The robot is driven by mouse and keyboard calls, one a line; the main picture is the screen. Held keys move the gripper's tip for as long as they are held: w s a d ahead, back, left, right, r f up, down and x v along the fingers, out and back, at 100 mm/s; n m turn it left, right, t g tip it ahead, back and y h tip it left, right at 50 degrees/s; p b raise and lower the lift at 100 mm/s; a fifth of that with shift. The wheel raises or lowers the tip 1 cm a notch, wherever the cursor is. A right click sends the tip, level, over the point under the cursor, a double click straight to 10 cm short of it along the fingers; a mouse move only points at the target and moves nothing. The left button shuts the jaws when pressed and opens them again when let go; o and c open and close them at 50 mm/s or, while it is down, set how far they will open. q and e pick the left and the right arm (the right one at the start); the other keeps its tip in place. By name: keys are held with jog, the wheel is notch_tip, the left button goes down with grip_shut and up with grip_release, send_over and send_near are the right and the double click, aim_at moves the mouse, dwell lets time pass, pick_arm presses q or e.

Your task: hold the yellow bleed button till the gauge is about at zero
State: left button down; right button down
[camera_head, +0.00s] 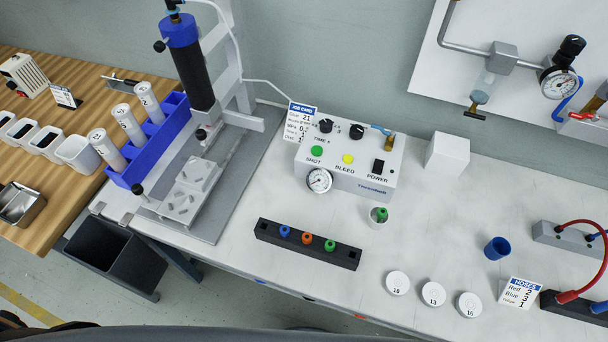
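The yellow bleed button (347,158) is on the sloping top of a white dispenser control box (372,180), above the label BLEED. A green SHOT button (317,150) is to its left and a black POWER switch (378,166) to its right. The round white gauge (319,180) is on the box's front left side; its needle is too small to read surely. Nothing covers the button or the gauge. Neither of my grippers is in view.
Two black knobs and a job card (299,121) are at the box's back. A gantry (194,75) with a blue-topped cylinder stands to the left. A black rack (308,244) with coloured tips and a small cup (379,217) lie in front. A white block (447,152) is to the right.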

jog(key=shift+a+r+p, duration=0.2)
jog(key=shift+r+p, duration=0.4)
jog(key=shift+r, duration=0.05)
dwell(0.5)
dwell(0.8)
